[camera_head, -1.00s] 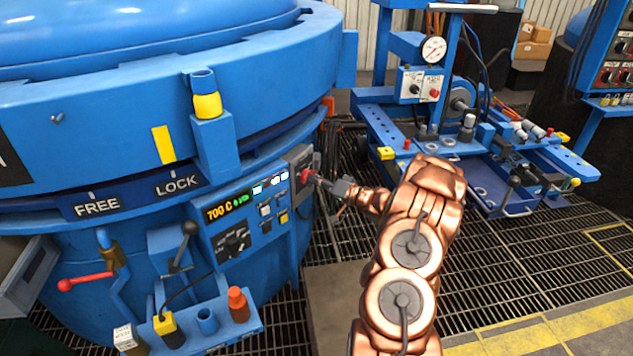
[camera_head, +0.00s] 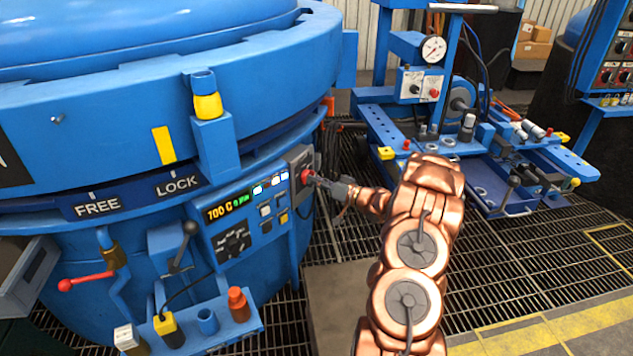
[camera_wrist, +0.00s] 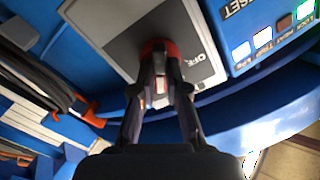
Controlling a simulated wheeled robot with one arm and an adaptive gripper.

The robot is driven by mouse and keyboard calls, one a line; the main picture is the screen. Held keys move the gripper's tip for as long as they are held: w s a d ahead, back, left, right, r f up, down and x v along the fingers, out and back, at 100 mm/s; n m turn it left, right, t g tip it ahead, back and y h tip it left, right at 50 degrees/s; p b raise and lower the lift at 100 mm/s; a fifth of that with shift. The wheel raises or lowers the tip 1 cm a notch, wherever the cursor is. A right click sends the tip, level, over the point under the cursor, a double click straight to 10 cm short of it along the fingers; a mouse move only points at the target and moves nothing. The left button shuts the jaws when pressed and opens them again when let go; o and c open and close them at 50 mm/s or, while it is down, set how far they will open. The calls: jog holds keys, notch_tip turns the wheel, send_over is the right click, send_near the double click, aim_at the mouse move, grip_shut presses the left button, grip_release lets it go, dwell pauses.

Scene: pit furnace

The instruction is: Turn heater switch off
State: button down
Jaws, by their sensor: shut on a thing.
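The heater switch (camera_head: 306,176) is a red knob on a grey box on the right side of the blue furnace's control panel. In the wrist view, the red knob (camera_wrist: 152,47) sits on a grey plate (camera_wrist: 195,35) marked "OFF" to its right. My gripper (camera_head: 316,179) reaches it from the right. In the wrist view, its two dark fingers (camera_wrist: 160,75) are closed around the knob and hide much of it. The knob's exact angle is hard to tell.
The control panel (camera_head: 241,232) reads 700 C, with lit indicators beside the display. A blue shelf (camera_head: 215,330) with an orange bottle (camera_head: 238,304) juts out below. A blue workbench (camera_head: 470,165) stands to the right. Grating floor lies between.

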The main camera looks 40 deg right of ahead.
jog(key=n+b, duration=1.1)
jog(key=n, duration=0.4)
jog(key=shift+f+n, duration=0.1)
jog(key=shift+n, duration=0.3)
jog(key=shift+a, duration=0.1)
jog(key=c, duration=1.2)
grip_release()
jog(key=shift+s, duration=0.1)
jog(key=v, duration=1.1)
jog(key=shift+s+d, duration=0.25)
jog(key=shift+s, duration=0.1)
